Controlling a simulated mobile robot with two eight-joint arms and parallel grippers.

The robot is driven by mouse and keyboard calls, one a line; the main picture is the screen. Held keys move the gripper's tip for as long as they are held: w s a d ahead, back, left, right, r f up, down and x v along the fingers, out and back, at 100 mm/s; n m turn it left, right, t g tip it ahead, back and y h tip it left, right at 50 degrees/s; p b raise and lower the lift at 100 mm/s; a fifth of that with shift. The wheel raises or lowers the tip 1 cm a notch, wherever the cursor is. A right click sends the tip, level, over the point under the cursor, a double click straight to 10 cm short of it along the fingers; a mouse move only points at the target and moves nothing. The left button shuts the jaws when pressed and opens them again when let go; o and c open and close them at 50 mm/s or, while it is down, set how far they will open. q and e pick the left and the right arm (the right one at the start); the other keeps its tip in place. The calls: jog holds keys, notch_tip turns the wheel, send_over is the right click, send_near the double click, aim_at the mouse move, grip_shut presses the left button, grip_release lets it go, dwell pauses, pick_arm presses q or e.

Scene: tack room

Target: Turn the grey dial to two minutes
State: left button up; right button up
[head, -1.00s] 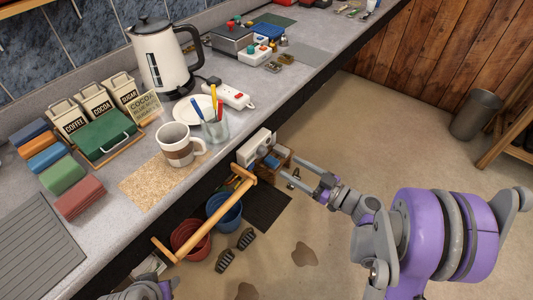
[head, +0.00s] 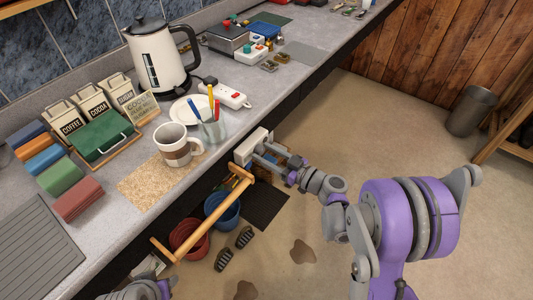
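A pale box (head: 248,148) is fixed to the front face of the counter, just below its edge. In the earlier frame a grey round dial shows on its face; now my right fingers largely cover that face, and I cannot make out the dial's setting. My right gripper (head: 262,154) points left at the box, its two fingers apart, tips at or very close to the dial. I cannot tell if they touch it. My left gripper (head: 143,291) is at the bottom edge, mostly cut off, and its fingers cannot be made out.
A wooden rail (head: 211,212) sticks out below the box. A mug (head: 174,146), a glass with pens (head: 213,128), a white power strip (head: 234,97) and a kettle (head: 158,62) stand on the counter. Red (head: 187,236) and blue (head: 222,210) buckets are underneath. The floor at right is open.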

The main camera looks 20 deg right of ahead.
grip_shut()
